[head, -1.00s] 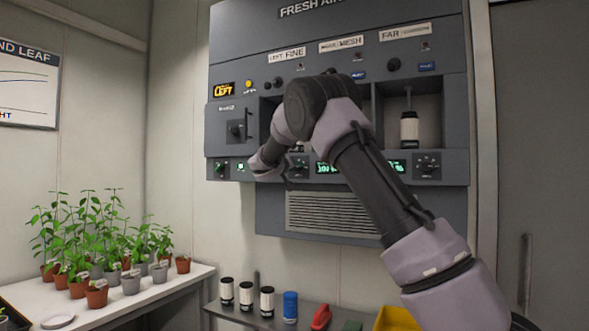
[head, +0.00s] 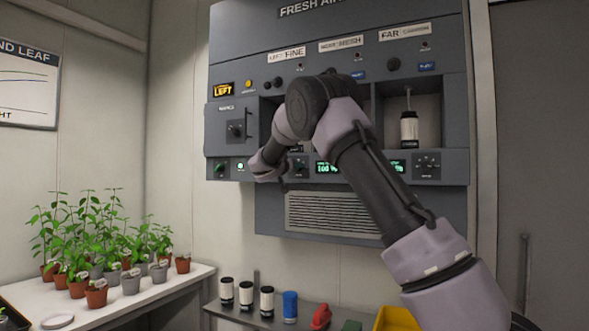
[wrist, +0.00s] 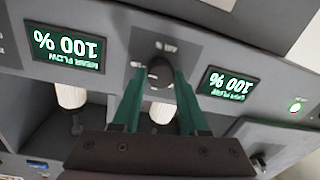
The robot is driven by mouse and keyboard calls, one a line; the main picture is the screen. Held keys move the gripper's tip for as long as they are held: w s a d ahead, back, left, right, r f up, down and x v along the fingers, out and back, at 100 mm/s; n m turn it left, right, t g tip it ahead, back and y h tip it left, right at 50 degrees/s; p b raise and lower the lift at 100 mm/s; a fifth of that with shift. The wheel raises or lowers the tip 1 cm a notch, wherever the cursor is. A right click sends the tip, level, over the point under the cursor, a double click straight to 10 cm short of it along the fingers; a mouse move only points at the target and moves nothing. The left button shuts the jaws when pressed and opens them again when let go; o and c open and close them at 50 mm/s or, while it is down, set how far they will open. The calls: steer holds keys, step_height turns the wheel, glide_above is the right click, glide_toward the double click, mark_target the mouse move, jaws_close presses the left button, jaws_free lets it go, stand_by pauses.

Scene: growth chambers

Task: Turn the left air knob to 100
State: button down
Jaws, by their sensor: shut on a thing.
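The air knob (wrist: 160,72) is a dark round dial on the grey panel, seen upside down in the wrist view. My gripper (wrist: 159,78) has its two green fingers closed on either side of this knob. The left flow display (wrist: 228,86), on the picture's right of the knob, reads 100 %. The near flow display (wrist: 66,46), on the other side, also reads 100 %. In the head view, my gripper (head: 286,172) is at the lower control strip and hides the left display.
The grey fresh-air cabinet (head: 230,60) fills the wall, with a black-and-white cartridge (head: 409,130) in its right bay. Several cartridges and a blue canister (head: 290,306) stand on the low shelf. Potted seedlings (head: 97,293) crowd the white bench at left.

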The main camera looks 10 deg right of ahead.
steer(key=shift+c, duration=2.2)
jaws_free()
steer(key=v, duration=1)
steer(key=shift+s+a, duration=0.2)
steer(key=shift+s, duration=0.15)
steer(key=shift+f, duration=0.1)
steer(key=s+d+f+m+g+y, duration=0.1)
steer(key=s+d+f+g, duration=0.25)
steer(key=s+d, duration=0.5)
steer(key=s+d+f+m+g+y, duration=0.15)
steer(key=s+d+g, duration=0.25)
steer(key=s+d, duration=0.45)
steer(key=s+a+f+n+y, duration=0.1)
steer(key=s+f+y, duration=0.1)
steer(key=s, duration=0.7)
steer(key=s+a+f+n+y, duration=0.1)
steer(key=s+y, duration=0.3)
steer(key=s, duration=0.5)
steer(key=s+a+f+n+y, duration=0.1)
steer(key=s+a+f+y, duration=0.2)
steer(key=s, duration=0.5)
steer(key=shift+s+a+f, duration=0.2)
steer(key=shift+s+f, duration=0.05)
steer(key=shift+s, duration=0.15)
